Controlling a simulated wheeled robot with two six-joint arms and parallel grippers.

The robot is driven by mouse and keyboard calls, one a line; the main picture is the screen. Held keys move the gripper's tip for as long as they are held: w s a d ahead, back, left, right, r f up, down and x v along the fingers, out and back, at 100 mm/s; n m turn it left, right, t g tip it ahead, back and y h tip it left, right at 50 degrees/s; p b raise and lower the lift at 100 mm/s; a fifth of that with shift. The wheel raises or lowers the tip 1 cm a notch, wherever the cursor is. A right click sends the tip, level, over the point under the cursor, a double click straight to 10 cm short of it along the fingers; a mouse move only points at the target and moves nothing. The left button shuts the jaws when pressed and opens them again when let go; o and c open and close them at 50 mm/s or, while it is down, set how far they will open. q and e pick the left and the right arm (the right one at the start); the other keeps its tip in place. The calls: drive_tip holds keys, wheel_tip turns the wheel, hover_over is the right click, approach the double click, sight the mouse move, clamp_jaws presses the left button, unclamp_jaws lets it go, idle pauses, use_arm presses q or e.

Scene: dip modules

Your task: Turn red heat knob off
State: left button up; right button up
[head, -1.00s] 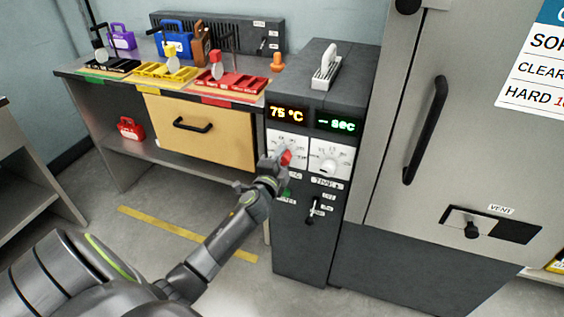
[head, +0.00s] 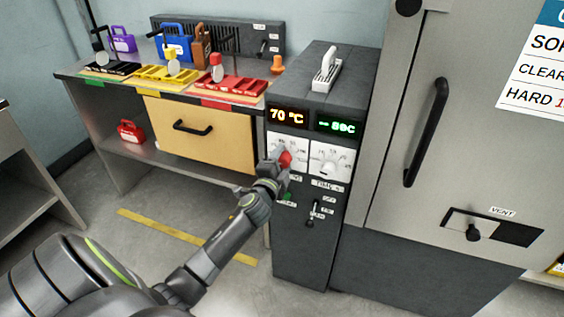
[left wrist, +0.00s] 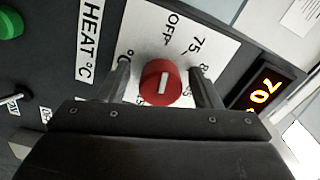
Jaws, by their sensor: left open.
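The red heat knob (head: 285,159) is on the left dial plate of the dark control box. In the left wrist view the red knob (left wrist: 162,83) has a white pointer line and sits between the two fingers of my left gripper (left wrist: 165,80). The fingers stand open, one on each side of the knob, with small gaps. The dial plate shows OFF, 75 and other marks partly hidden by the fingers. The orange display (head: 288,117) reads 70 °C. In the head view my left gripper (head: 276,166) is at the knob. My right gripper is not in view.
A white time dial (head: 331,160) is right beside the heat dial, under a green display (head: 337,126). A green button (left wrist: 10,22) and a lever (head: 311,213) are below. A large grey cabinet door (head: 400,150) stands to the right, and a bench with coloured trays (head: 235,88) to the left.

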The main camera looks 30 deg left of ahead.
use_arm(q)
drive_tip(key=shift+s, duration=0.1)
drive_tip(key=shift+s, duration=0.25)
drive_tip(key=v, duration=1.6)
drive_tip(key=shift+s, duration=0.4)
drive_tip(key=shift+d, duration=0.1)
